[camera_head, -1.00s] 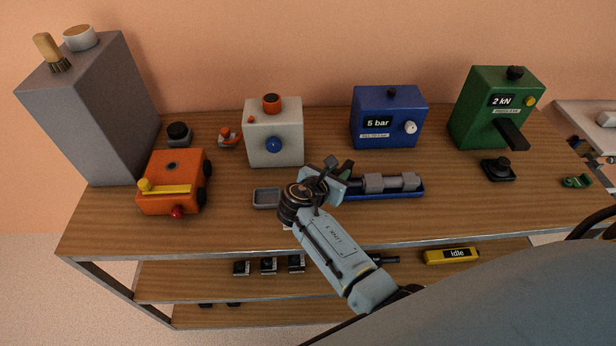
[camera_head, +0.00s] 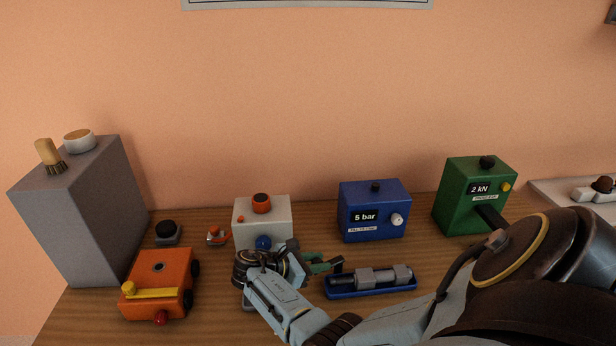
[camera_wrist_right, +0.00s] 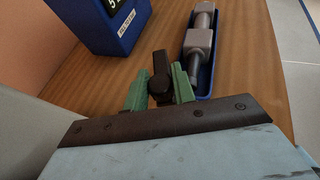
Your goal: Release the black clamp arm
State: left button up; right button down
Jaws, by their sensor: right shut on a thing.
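A small black piece (camera_wrist_right: 160,78), which looks like the black clamp arm, sits between the green fingertips of my right gripper (camera_wrist_right: 160,90). The fingers are shut on it. In the head view my right gripper (camera_head: 326,265) is above the bench, in front of the white box and at the left end of the blue tray. The black piece (camera_head: 337,262) shows just past the fingertips there. I cannot tell whether it is attached to anything below. My left gripper is not in view.
The blue tray (camera_head: 372,289) holds a grey cylindrical part. Behind stand the white box (camera_head: 280,215), the blue "5 bar" box (camera_head: 375,212) and the green "2 kN" box (camera_head: 470,195). The orange box (camera_head: 158,283) and tall grey block (camera_head: 75,215) are at left.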

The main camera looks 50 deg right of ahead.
dwell(0.3)
jog(key=c, duration=1.1)
grip_release()
jog(key=shift+d, duration=0.1)
jog(key=shift+c, duration=0.2)
jog(key=v, duration=1.3)
jog(key=shift+a+b, duration=0.25)
jog(key=shift+b, duration=0.15)
